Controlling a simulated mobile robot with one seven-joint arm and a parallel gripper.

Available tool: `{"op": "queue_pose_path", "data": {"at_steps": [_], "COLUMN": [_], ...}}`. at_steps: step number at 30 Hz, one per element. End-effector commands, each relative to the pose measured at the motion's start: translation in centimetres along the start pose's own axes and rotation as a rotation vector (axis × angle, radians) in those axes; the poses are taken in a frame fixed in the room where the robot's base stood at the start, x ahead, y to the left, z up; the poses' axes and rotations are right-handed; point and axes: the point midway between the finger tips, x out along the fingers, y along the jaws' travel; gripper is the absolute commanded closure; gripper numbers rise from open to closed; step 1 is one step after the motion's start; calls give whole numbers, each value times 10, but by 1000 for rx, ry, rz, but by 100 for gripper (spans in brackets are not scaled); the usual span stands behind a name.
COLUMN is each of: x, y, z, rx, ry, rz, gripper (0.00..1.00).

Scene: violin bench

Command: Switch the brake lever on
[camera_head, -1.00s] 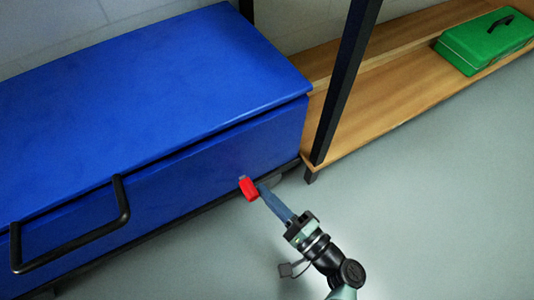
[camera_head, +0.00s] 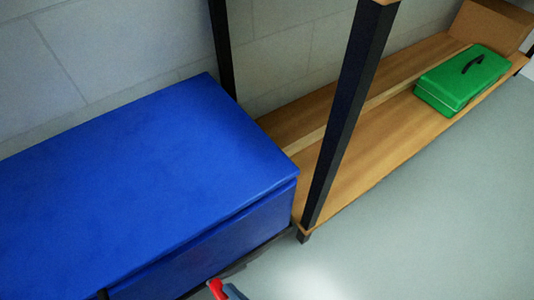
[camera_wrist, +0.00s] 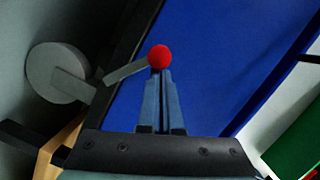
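The brake lever shows in the wrist view as a thin grey arm (camera_wrist: 125,72) running from a round grey hub (camera_wrist: 55,74) to a red ball knob (camera_wrist: 159,57). In the head view only a bit of the red knob (camera_head: 216,287) shows at the bottom edge. My gripper (camera_wrist: 158,76) has its two blue-grey fingers close together, with their tips right at the knob. The knob sits at or just beyond the tips, not clearly between them; I cannot tell whether they touch. In the head view my gripper (camera_head: 234,292) is mostly cut off by the bottom edge.
A large blue chest (camera_head: 140,175) stands at the left, close to my gripper. A black post (camera_head: 345,120) rises beside it. A wooden shelf (camera_head: 345,170) bears a green toolbox (camera_head: 463,80) and a cardboard-brown box (camera_head: 490,25). The grey floor (camera_head: 430,220) at right is clear.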

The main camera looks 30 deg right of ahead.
Motion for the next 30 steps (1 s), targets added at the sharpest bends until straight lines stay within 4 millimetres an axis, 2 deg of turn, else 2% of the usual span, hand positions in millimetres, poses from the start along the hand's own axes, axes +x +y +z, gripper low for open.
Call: {"op": "queue_pose_path", "data": {"at_steps": [12,30], "x": [4,5], "y": [4,4], "z": [16,18], "rx": [4,4], "ry": [-4,-5], "rz": [-3,-4], "gripper": [100,100]}}
